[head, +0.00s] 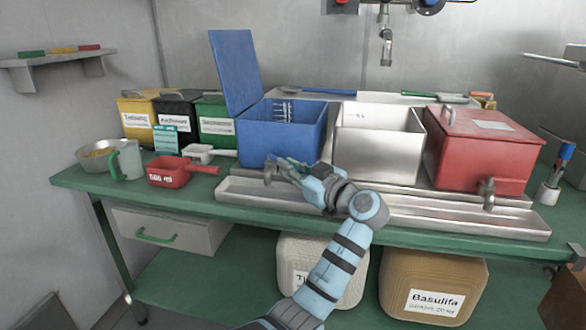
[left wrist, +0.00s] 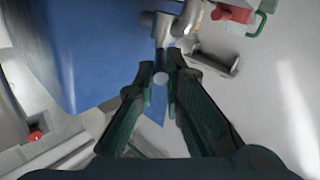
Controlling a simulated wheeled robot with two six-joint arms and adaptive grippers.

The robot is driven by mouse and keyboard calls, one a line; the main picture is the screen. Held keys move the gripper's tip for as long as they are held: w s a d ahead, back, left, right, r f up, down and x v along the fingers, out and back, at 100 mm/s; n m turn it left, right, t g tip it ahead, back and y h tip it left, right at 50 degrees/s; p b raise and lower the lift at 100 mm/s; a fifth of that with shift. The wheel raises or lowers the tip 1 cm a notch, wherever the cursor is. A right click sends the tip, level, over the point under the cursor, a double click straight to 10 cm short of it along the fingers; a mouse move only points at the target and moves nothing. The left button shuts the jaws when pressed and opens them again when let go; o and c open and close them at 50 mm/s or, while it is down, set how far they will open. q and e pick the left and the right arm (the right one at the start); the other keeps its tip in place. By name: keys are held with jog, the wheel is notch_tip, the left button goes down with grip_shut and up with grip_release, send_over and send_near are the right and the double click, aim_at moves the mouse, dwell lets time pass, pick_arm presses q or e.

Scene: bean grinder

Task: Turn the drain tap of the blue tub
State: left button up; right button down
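The blue tub (head: 285,132) stands on the green table with its blue lid (head: 237,70) raised. Its metal drain tap (head: 268,170) is low on the front; in the left wrist view the tap (left wrist: 163,28) shows at the top beside the blue tub wall (left wrist: 90,50). My left gripper (head: 277,165) is at the tap, over the metal trough. In the left wrist view my left gripper's dark fingers (left wrist: 160,72) are close together, with the tap's small pale round end between their tips. My right gripper is not in view.
A steel tub (head: 375,150) and a red tub (head: 475,160) with its own tap (head: 487,194) stand to the right. A metal drip trough (head: 450,215) runs along the front.

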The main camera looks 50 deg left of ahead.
pick_arm(q)
jog(key=o, duration=0.5)
jog(key=shift+s+a, duration=0.1)
jog(key=d, duration=1.2)
jog(key=shift+s+d, duration=0.1)
jog(key=shift+s, duration=0.3)
